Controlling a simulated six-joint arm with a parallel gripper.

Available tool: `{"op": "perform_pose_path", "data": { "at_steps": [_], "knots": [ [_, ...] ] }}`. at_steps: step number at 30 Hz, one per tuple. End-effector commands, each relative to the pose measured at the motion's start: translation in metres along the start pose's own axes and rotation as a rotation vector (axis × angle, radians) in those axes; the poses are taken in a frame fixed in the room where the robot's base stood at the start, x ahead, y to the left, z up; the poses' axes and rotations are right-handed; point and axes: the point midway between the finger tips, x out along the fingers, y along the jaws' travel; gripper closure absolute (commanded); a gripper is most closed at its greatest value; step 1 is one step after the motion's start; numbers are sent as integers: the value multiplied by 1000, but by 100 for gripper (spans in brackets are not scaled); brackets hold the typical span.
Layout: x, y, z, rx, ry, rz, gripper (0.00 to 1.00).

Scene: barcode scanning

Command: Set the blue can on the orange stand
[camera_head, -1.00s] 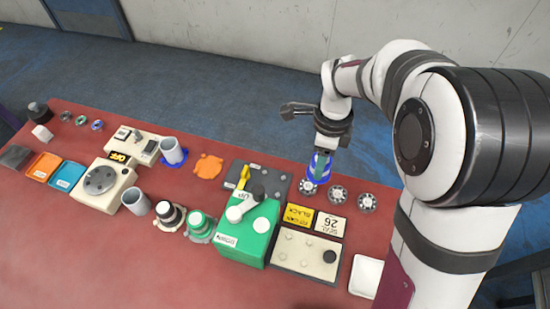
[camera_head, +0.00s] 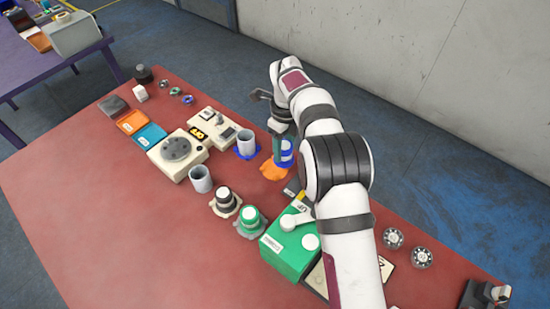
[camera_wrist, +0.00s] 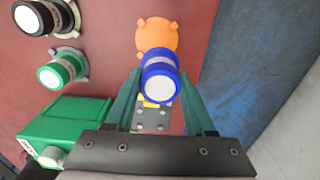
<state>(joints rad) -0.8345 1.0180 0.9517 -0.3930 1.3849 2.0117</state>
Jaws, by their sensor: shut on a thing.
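The blue can (camera_head: 286,153) with a white label and top is held in my gripper (camera_head: 281,140). In the wrist view the blue can (camera_wrist: 160,76) sits between the two green fingers of my gripper (camera_wrist: 161,92), which are shut on it. The orange stand (camera_head: 272,171), a flat lobed piece, lies on the red table just below the can in the head view. In the wrist view the orange stand (camera_wrist: 157,36) shows beyond the can, partly covered by it. I cannot tell the exact gap between can and stand.
A grey cup (camera_head: 247,142) stands on a blue stand to the left. A black-and-white can (camera_head: 225,199), a green can (camera_head: 250,219) and a green box (camera_head: 289,246) are nearer the front. Another grey cup (camera_head: 201,179) is further left. The table's front left is clear.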

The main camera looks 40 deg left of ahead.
Motion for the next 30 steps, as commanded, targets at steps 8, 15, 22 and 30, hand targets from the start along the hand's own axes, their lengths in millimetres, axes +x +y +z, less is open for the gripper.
{"op": "perform_pose_path", "data": {
  "at_steps": [8,15,22,30],
  "knots": [
    [29,9,25,1,2,1,100],
    [56,8,25,2,-1,-1,100],
    [59,8,24,1,0,-1,100],
    [58,8,24,1,0,0,16]
  ]
}}
